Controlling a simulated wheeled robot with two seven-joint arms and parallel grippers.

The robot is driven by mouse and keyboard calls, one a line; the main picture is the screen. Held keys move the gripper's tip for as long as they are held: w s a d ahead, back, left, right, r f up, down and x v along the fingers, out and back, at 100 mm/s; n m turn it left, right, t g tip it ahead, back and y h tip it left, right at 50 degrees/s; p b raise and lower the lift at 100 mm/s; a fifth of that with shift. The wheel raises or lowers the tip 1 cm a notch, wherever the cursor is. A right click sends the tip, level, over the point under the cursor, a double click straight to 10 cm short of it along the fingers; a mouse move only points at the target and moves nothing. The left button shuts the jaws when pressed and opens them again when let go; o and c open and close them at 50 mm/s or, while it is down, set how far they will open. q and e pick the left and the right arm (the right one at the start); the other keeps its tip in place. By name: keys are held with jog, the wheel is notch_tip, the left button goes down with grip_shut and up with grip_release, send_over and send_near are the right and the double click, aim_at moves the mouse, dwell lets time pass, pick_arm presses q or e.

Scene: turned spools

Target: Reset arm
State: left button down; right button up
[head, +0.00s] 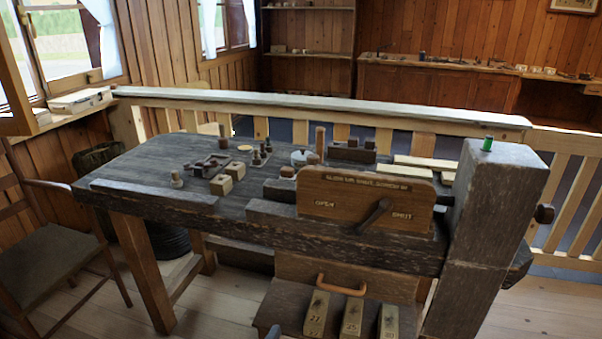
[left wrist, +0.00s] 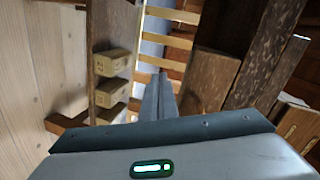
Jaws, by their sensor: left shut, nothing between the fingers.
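My left gripper (left wrist: 158,92) shows in the left wrist view as two grey fingers pressed together with nothing between them. In the head view only a small dark tip of it (head: 272,332) shows at the bottom edge, in front of the low shelf with the blocks. My right gripper is in neither view. A dark wooden workbench (head: 140,165) stands ahead. A wooden panel (head: 340,196) with a dark lever (head: 374,215) and the words OPEN and SHUT is on its front.
Stamped blocks (head: 352,314) stand on the low shelf; they also show in the left wrist view (left wrist: 111,62). A drawer handle (head: 341,286) is above them. A thick post (head: 490,210) with a green piece (head: 487,143) stands right. A chair (head: 45,250) is left.

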pick_arm(q)
jog(key=s+a+f+n+g+y+p, duration=0.1)
jog(key=s+a+f+n+g+p, duration=0.2)
jog(key=s+f, duration=0.45)
jog(key=s+a+f+n+g, duration=0.2)
jog(key=s+a+f+n, duration=0.25)
jog(key=s+f, duration=0.35)
jog(key=s+a+f+n+g+p, duration=0.1)
jog(key=s+a+f+n+g, duration=0.1)
jog(key=s+f, duration=0.4)
jog(key=s+a+f+n+g+y+p, duration=0.1)
jog(key=s+f+n, duration=0.4)
jog(key=s, duration=0.9)
jog(key=shift+a+f+g+p, duration=0.45)
jog(key=shift+a+f+g, duration=0.1)
jog(key=shift+a+g, duration=0.2)
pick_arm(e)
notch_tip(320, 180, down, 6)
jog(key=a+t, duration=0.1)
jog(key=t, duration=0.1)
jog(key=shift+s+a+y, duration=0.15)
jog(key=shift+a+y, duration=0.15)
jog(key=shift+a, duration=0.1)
pick_arm(q)
jog(key=shift+w, duration=0.1)
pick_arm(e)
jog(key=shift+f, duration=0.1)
